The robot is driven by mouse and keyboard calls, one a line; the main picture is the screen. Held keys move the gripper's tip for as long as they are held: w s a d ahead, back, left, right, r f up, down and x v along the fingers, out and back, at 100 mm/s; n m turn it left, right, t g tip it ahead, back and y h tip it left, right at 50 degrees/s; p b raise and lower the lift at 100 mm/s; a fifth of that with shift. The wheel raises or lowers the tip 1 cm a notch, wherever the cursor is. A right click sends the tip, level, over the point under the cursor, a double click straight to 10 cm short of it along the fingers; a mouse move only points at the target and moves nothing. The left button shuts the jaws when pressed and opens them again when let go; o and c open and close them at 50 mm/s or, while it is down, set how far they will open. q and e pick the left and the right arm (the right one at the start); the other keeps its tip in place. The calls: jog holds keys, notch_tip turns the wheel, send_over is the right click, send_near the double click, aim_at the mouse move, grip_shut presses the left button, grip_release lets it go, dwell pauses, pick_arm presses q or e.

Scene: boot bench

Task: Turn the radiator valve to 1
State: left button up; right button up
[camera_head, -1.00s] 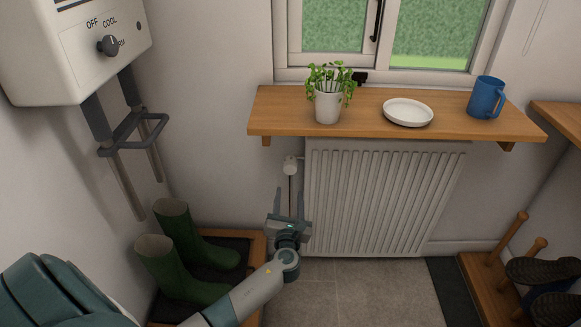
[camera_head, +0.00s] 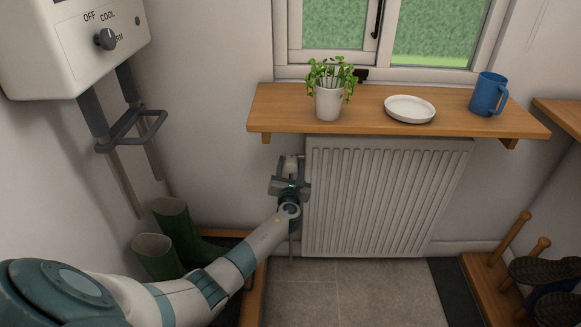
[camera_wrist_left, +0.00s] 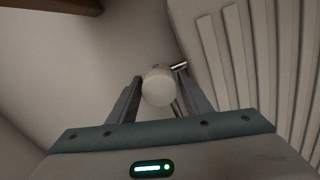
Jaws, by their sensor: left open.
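The radiator valve (camera_head: 290,164) is a white knob at the upper left corner of the white radiator (camera_head: 375,200), under the wooden shelf. My left gripper (camera_head: 289,172) is open right at the valve, with its fingers reaching up on either side of it. In the left wrist view the round white valve head (camera_wrist_left: 159,86) sits between the two fingertips of the left gripper (camera_wrist_left: 157,92), with a metal pipe fitting at its right. I cannot tell whether the fingers touch it. No number marks can be read on the valve. My right gripper does not show.
The wooden shelf (camera_head: 380,122) above holds a potted plant (camera_head: 328,98), a white plate (camera_head: 410,108) and a blue mug (camera_head: 488,94). Green boots (camera_head: 170,240) stand at the left behind my arm. A white wall unit with a dial (camera_head: 106,39) hangs at the upper left.

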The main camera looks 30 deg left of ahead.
pick_arm(q)
jog(key=shift+w+a, duration=0.15)
jog(key=c, duration=0.8)
